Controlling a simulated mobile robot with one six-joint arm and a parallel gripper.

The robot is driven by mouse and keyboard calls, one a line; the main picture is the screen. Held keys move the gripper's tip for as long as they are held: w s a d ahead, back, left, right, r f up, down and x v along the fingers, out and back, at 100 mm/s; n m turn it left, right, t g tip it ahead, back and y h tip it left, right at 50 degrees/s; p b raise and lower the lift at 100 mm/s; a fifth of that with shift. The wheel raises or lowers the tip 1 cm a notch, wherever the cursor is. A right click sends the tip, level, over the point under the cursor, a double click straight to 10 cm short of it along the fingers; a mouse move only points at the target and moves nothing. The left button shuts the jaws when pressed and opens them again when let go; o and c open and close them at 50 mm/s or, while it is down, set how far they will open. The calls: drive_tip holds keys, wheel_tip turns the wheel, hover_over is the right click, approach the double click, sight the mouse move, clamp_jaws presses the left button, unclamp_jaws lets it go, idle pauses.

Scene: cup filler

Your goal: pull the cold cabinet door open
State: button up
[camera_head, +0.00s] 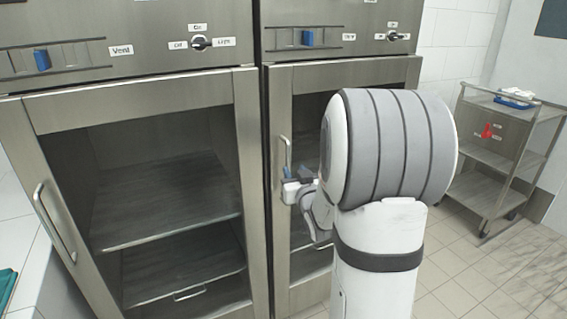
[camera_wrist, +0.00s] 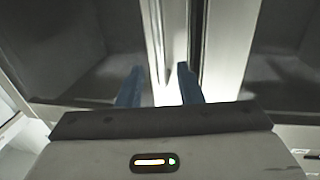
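Two steel cabinets with framed glass doors stand side by side. I cannot read which one is marked cold. The right cabinet door (camera_head: 279,235) looks shut and has a vertical bar handle (camera_head: 286,152) on its left side. My gripper (camera_head: 293,178) is at the lower part of this handle. In the wrist view, the blue fingers of my gripper (camera_wrist: 159,82) are spread apart, with bright vertical metal strips ahead between them. Whether the handle lies between the fingers or beyond them I cannot tell. My arm hides much of the right door.
The left cabinet door (camera_head: 252,190) is shut, with its own handle (camera_head: 54,222) at far left. Knobs and blue sliders line the panels above. A steel trolley (camera_head: 497,165) stands at the right on the tiled floor, which is clear in front of it.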

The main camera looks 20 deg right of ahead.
sight(289, 161)
drive_tip(key=w, duration=0.2)
drive_tip(key=w+d, duration=0.1)
drive_tip(key=w, duration=0.2)
drive_tip(key=w+p, duration=0.1)
drive_tip(key=w, duration=0.1)
drive_tip(key=shift+w+d, duration=0.15)
drive_tip(key=shift+w, duration=0.1)
drive_tip(key=shift+c, duration=0.3)
clamp_jaws()
